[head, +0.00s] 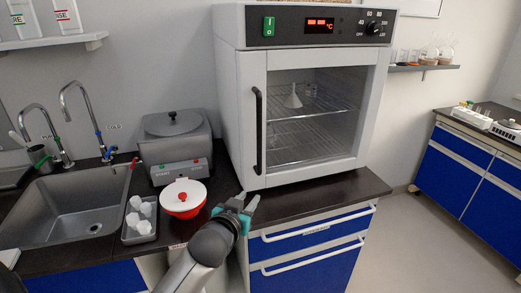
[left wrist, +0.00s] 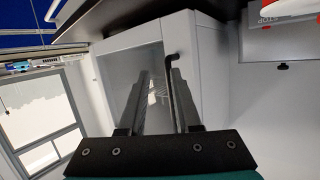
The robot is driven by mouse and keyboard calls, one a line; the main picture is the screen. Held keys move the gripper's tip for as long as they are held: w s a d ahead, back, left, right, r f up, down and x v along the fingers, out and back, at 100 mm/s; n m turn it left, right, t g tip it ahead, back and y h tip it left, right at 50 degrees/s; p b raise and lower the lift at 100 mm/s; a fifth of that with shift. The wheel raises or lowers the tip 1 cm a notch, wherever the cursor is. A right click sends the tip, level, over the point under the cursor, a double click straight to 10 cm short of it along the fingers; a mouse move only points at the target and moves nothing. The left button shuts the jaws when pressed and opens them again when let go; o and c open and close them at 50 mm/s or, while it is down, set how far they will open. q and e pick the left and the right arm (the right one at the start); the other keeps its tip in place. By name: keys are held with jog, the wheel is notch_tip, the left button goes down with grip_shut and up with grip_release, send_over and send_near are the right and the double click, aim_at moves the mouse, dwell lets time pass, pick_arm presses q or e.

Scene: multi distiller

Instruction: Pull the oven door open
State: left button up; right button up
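The oven (head: 241,110) is a white cabinet on the dark counter, with a glass-fronted oven door (head: 355,120) that looks shut. A black vertical handle (head: 258,130) runs along the door's left side. My left gripper (head: 247,198) is in front of the oven's lower left corner, below the handle in the picture. In the left wrist view, the left gripper's fingers (left wrist: 160,78) are apart with nothing held between them. The handle's bent end (left wrist: 169,58) shows by the right finger, which hides part of it; contact cannot be told. My right gripper is not in view.
A grey bath (head: 175,135), a red-and-white pot (head: 184,197) and a tray of white pieces (head: 139,220) stand left of the oven, near a sink (head: 75,205). Glassware (head: 293,97) is on the oven's racks. Blue drawers (head: 310,240) are below; floor is free at right.

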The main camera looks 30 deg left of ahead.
aim_at(258, 126)
pick_arm(q)
notch_tip(258, 126, up, 14)
jog(key=s+r+n+t+y, duration=0.1)
jog(key=s+t, duration=0.1)
jog(key=t, duration=0.1)
jog(key=b+x, duration=0.1)
jog(key=x, duration=1.4)
jog(key=shift+w+a+f+b, duration=0.15)
jog(key=shift+w+a+b, duration=0.15)
jog(key=shift+b, duration=0.1)
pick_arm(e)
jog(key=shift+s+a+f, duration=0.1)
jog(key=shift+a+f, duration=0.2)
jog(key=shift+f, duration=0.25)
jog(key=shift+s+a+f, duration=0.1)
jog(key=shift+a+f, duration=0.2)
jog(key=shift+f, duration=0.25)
pick_arm(q)
jog(key=shift+s, duration=0.1)
jog(key=shift+c, duration=0.2)
grip_shut()
